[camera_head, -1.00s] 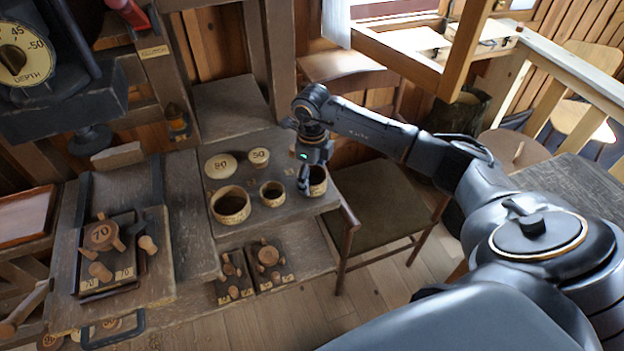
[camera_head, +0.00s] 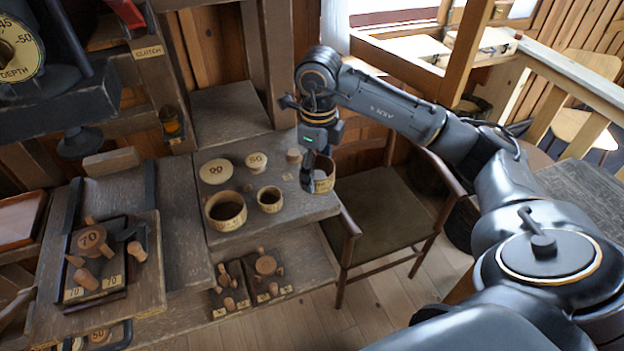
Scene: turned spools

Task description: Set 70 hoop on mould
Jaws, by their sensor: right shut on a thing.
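My right gripper (camera_head: 308,184) is shut on the wall of a light wooden hoop (camera_head: 325,178) at the right end of the workbench shelf. The fingers hide part of the hoop, and I cannot read a number on it. It appears slightly raised off the shelf. A round wooden piece marked 70 (camera_head: 91,240), with pegs around it, sits in a dark tray (camera_head: 75,293) far to the left, well apart from the gripper. My left gripper is not in view.
A large hoop (camera_head: 226,222) and a small hoop (camera_head: 270,207) stand on the shelf. Discs marked 90 (camera_head: 216,171) and 50 (camera_head: 257,161) lie behind them. A chair (camera_head: 385,215) stands right of the shelf. Pegged pieces (camera_head: 265,265) lie on a lower shelf.

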